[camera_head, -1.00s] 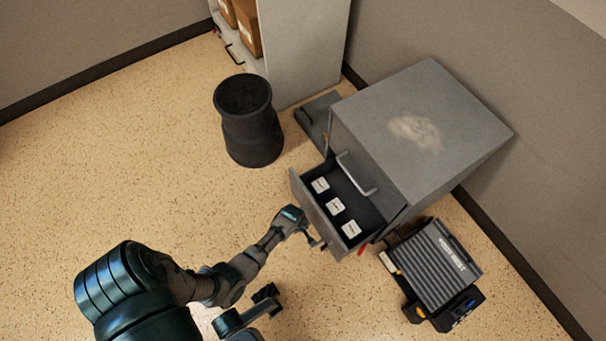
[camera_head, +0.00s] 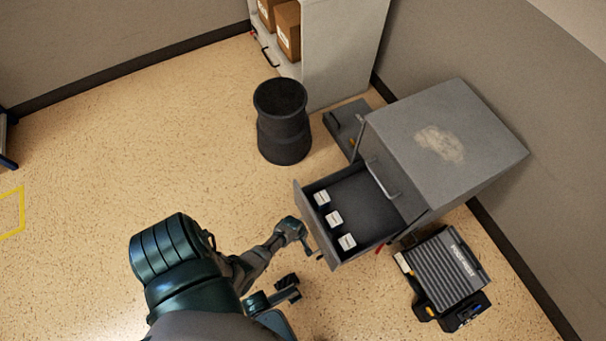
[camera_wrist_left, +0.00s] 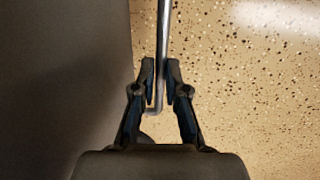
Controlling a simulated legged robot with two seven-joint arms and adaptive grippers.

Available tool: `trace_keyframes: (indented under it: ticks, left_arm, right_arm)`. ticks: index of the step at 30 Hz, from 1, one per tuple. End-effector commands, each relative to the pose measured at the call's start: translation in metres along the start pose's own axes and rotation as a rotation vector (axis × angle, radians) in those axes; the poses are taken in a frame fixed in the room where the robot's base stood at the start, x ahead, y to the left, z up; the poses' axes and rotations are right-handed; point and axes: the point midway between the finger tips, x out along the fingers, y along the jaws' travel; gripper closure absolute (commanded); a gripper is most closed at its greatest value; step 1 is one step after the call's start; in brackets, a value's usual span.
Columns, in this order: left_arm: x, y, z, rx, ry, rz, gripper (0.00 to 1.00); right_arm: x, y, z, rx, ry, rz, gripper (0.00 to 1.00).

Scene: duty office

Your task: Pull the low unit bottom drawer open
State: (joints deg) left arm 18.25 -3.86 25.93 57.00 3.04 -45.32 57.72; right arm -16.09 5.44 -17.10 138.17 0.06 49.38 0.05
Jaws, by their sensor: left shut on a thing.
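The grey low unit (camera_head: 440,135) stands against the right wall. Its bottom drawer (camera_head: 365,205) is pulled well out, below a shut upper front with a bar handle (camera_head: 384,180). Several small white labelled boxes (camera_head: 333,218) lie in the drawer along its front. My left gripper (camera_head: 306,238) is at the outside of the drawer front. In the left wrist view, its fingers (camera_wrist_left: 160,85) are shut on the metal bar handle (camera_wrist_left: 164,35), beside the grey drawer front (camera_wrist_left: 70,70). A dark part of mine, possibly my right gripper (camera_head: 287,287), shows below; its jaws are unclear.
A dark bin (camera_head: 282,125) stands left of the unit. A flat grey object (camera_head: 350,125) lies between the unit and the pale cabinet (camera_head: 345,50). A black ribbed case (camera_head: 445,270) is on the floor right of the drawer.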

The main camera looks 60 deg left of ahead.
Motion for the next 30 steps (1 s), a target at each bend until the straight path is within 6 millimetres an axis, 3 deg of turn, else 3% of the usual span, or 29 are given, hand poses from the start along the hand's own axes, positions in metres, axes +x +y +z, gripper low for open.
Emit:
trace_keyframes:
  ticks: [2,3,6,20,30]
  left_arm:
    - [0.001,0.001,0.005,-0.001,-0.008,0.001,1.00]
    - [0.001,0.001,0.005,-0.001,-0.008,0.001,0.83]
    - [0.001,0.001,0.005,-0.001,-0.007,0.001,0.63]
    - [-0.009,0.001,0.002,-0.001,-0.003,0.001,0.63]
    - [-0.068,0.001,0.002,-0.001,-0.002,0.003,0.63]
  right_arm:
    - [0.000,0.000,0.002,-0.001,-0.002,-0.001,0.60]
    - [0.000,0.000,0.003,-0.001,-0.002,-0.001,0.60]
    - [0.001,0.000,0.003,0.000,-0.002,-0.001,0.60]
    - [0.000,-0.001,0.001,-0.001,-0.001,0.000,0.60]
    - [0.000,-0.001,0.001,-0.001,-0.001,-0.001,0.60]
